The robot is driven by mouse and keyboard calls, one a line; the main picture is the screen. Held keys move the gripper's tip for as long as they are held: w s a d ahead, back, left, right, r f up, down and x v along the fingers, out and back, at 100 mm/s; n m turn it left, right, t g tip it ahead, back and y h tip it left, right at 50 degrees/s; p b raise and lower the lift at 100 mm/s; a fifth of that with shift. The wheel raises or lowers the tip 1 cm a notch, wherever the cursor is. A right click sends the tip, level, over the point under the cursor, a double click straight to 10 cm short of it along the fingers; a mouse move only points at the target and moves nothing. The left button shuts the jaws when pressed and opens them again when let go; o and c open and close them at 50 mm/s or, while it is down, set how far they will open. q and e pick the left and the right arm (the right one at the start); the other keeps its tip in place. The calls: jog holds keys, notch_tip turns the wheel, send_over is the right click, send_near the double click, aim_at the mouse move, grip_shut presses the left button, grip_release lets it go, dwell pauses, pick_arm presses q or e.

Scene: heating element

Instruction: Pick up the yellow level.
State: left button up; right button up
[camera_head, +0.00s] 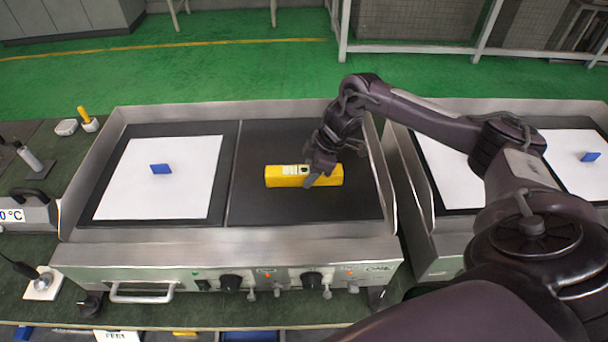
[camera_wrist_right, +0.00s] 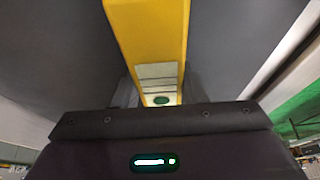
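The yellow level (camera_head: 278,176) is a box-shaped bar with a pale window, lying crosswise low over the dark plate on the right side of the griddle. I cannot tell if it touches the plate. My right gripper (camera_head: 316,172) is over the level's middle from above, with one finger at its front face. In the right wrist view the level (camera_wrist_right: 148,28) runs between the gripper's fingers (camera_wrist_right: 160,95). They sit close against both its sides and look shut on it; the fingertips are mostly hidden. My left gripper is not in view.
A white sheet (camera_head: 140,195) with a blue block (camera_head: 160,169) lies on the left half of the griddle (camera_head: 250,247). The griddle has raised metal walls. A second griddle with white sheets and another blue block (camera_head: 590,157) stands at the right, partly behind my right arm.

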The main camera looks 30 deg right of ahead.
jog(key=c, duration=0.6)
jog(key=shift+r, duration=0.15)
